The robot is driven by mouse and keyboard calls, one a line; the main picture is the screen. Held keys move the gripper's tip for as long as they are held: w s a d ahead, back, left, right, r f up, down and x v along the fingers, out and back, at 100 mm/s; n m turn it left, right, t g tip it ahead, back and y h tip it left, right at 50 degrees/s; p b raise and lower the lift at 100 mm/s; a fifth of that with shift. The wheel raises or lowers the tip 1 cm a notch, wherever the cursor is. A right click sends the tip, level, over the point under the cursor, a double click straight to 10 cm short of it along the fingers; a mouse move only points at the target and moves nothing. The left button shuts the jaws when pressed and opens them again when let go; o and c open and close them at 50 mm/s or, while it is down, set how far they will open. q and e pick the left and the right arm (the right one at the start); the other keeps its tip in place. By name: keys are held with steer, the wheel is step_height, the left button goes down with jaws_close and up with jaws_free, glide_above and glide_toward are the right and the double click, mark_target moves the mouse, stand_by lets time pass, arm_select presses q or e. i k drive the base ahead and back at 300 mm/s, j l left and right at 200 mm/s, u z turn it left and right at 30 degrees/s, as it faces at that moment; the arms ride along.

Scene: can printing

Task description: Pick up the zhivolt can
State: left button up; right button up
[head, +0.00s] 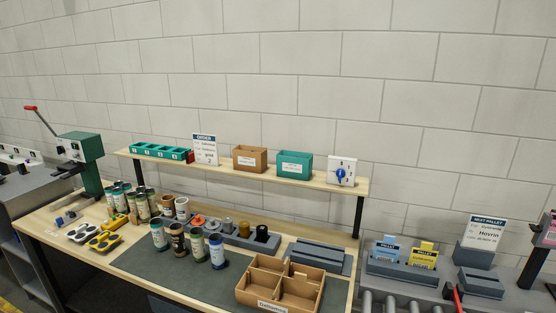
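Several printed cans stand upright in a row on the dark mat: a green-and-white can (159,236), a brown can (178,240), a pale green can (197,244) and a blue-and-white can (217,252). A cluster of cans with green and dark labels (142,206) stands behind them at the left, next to a white-and-brown can (182,208) and a brownish can (168,205). The labels are too small to read, so I cannot tell which can is zhivolt. Neither of my grippers is in view.
A divided cardboard box (281,287) stands at the table's front right. A grey holder with round pieces (238,237) is behind the cans. A raised shelf (245,173) carries bins. A green lever press (80,155) stands left. The mat's front left (150,266) is clear.

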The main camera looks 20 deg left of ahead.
mark_target(156, 225)
steer(key=u, duration=1.45)
